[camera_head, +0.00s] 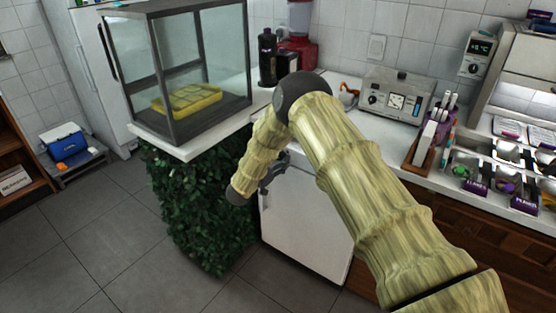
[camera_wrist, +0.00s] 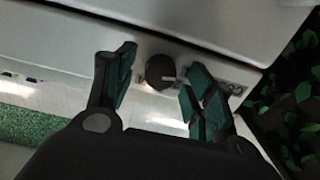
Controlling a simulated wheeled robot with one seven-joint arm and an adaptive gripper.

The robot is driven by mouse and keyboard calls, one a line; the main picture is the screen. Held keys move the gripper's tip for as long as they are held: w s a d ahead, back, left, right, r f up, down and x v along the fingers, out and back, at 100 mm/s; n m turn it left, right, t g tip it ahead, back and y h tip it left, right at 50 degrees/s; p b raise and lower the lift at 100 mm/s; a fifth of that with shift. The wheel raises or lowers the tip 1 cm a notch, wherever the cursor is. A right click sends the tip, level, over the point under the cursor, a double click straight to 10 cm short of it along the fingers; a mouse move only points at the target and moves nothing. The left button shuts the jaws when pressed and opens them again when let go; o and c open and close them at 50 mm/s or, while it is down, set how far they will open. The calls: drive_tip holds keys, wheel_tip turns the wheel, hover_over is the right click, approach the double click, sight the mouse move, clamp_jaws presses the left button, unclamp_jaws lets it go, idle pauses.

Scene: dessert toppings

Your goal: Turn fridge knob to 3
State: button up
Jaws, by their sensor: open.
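The small white fridge (camera_head: 300,222) stands under the counter in the head view. Its dark round knob (camera_wrist: 158,71) sits on a pale panel in the wrist view, with a light pointer mark toward the picture's right. Markings right of the knob are partly covered by a finger and too small to read. My gripper (camera_wrist: 163,76) is open, one finger on each side of the knob in the picture. I cannot tell whether either finger touches it. In the head view my gripper (camera_head: 273,172) is at the fridge's upper left; the knob is hidden there.
A leafy green block (camera_head: 195,215) stands left of the fridge, under a glass case (camera_head: 190,60) with a yellow tray. The counter (camera_head: 345,112) above holds a device with a dial (camera_head: 396,97) and a topping rack at the right.

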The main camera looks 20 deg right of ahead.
drive_tip(key=shift+w+d, duration=0.1)
drive_tip(key=shift+d, duration=0.05)
drive_tip(key=c, duration=1)
drive_tip(key=shift+c, duration=0.2)
